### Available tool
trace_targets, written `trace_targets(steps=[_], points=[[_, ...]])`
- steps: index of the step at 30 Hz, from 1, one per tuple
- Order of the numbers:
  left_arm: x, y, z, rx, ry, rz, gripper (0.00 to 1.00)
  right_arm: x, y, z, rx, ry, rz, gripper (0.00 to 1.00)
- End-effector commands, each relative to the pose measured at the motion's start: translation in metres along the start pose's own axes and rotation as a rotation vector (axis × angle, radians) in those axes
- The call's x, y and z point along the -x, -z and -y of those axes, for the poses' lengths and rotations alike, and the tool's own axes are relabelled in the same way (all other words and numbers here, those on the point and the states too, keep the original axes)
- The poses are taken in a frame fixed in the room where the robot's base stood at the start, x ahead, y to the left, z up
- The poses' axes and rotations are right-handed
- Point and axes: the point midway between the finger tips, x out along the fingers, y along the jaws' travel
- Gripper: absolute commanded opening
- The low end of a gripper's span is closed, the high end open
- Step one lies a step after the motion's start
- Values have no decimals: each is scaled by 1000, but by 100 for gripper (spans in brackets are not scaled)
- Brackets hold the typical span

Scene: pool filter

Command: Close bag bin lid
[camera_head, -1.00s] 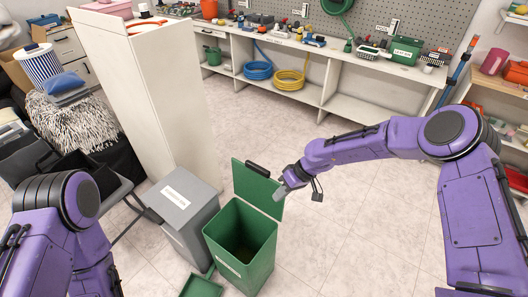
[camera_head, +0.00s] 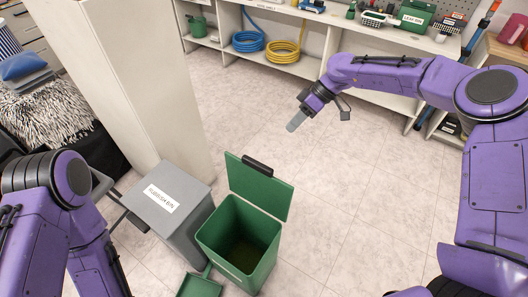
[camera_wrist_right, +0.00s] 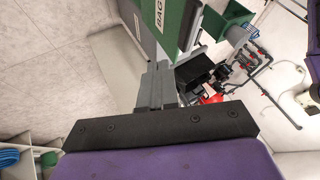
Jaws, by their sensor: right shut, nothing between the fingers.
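The green bin (camera_head: 205,240) stands on the floor in the head view, its mouth open and its inside dark. Its green lid (camera_head: 258,190) stands raised at the back rim, with a black handle (camera_head: 257,166) on its top edge. My right gripper (camera_head: 293,126) is shut and empty, beyond and to the right of the lid in the picture, apart from it. In the right wrist view its grey fingers (camera_wrist_right: 155,88) are together, and a green surface with a partly visible "BAG" label (camera_wrist_right: 155,14) shows above them. My left arm shows at lower left; its gripper is out of view.
A grey rubbish bin (camera_head: 168,200) stands close to the green bin's left, with a tall white cabinet (camera_head: 120,80) behind it. A green dustpan-like piece (camera_head: 200,287) lies in front. Shelving (camera_head: 330,40) lines the back. The floor (camera_head: 350,200) at right is clear.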

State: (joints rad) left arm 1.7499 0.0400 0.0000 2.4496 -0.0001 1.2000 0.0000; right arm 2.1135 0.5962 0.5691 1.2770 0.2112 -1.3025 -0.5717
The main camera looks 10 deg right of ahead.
Motion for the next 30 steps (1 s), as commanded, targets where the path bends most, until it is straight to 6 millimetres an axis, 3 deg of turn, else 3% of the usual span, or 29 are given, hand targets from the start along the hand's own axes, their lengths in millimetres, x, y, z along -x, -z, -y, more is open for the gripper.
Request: trace_targets(steps=[15, 21, 30], points=[[17, 7, 2, 0, 0, 0, 58, -108, 7, -9, -8, 14, 15, 0], [31, 13, 3, 0, 0, 0, 58, -116, 9, 20, -8, 12, 12, 0], [32, 13, 3, 0, 0, 0, 58, -121, 7, 25, -8, 9, 11, 0]])
